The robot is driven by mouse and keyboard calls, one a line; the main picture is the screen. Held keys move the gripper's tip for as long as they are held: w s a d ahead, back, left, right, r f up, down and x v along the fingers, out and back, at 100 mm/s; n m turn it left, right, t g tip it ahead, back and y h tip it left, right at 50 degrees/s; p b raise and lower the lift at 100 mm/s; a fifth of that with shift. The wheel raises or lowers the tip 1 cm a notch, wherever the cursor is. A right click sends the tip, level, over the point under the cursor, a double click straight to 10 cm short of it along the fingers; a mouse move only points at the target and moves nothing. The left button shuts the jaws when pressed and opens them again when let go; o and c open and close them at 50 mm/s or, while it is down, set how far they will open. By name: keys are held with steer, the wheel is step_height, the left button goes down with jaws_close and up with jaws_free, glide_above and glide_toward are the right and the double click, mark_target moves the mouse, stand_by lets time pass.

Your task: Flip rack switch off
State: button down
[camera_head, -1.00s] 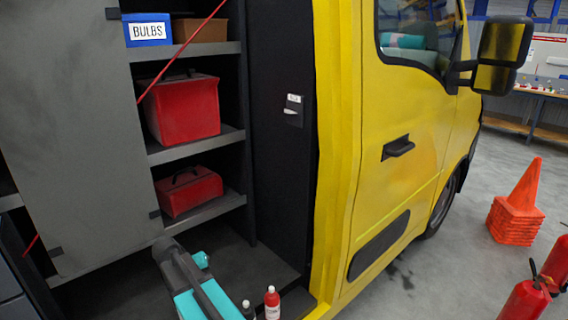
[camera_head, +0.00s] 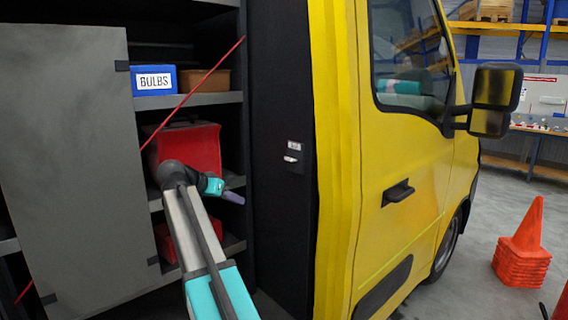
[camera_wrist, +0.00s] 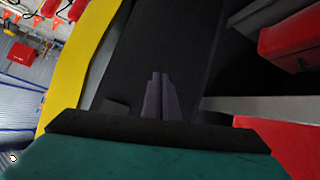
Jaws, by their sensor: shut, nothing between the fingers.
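The rack switch (camera_head: 291,158) is a small dark unit with a pale lever or edge, under a white label, on the black panel between the shelves and the yellow cab. Its on or off position is too small to tell. My gripper (camera_head: 238,198) is shut and empty, in front of the shelves, left of and lower than the switch, apart from it in the picture. In the wrist view the closed fingers (camera_wrist: 160,85) point along the black panel (camera_wrist: 165,40). I cannot make out the switch clearly there.
Shelves left of the panel hold a blue BULBS box (camera_head: 154,80), a brown bin (camera_head: 204,80) and red cases (camera_head: 188,148). A red diagonal rod (camera_head: 195,88) crosses in front of them. A grey door (camera_head: 75,150) stands at left. Orange cones (camera_head: 522,250) stand at right.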

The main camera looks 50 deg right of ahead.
mark_target(291, 164)
steer(key=s+d+r+m+h, duration=0.1)
steer(key=s+d+r+m, duration=0.1)
steer(key=r, duration=0.6)
steer(key=s+d+r+m+g, duration=0.1)
steer(key=s+d+r+m, duration=0.1)
steer(key=r, duration=0.6)
steer(key=shift+s+h, duration=0.4)
steer(key=shift+s, duration=0.05)
steer(key=shift+d+f, duration=0.1)
steer(key=shift+d, duration=0.15)
steer(key=p+x, duration=0.5)
steer(key=x, duration=0.8)
steer(key=shift+s, duration=0.1)
steer(key=shift+d+f, duration=0.15)
steer(key=shift+d, duration=0.15)
steer(key=shift+s+d+f, duration=0.1)
steer(key=shift+d, duration=0.05)
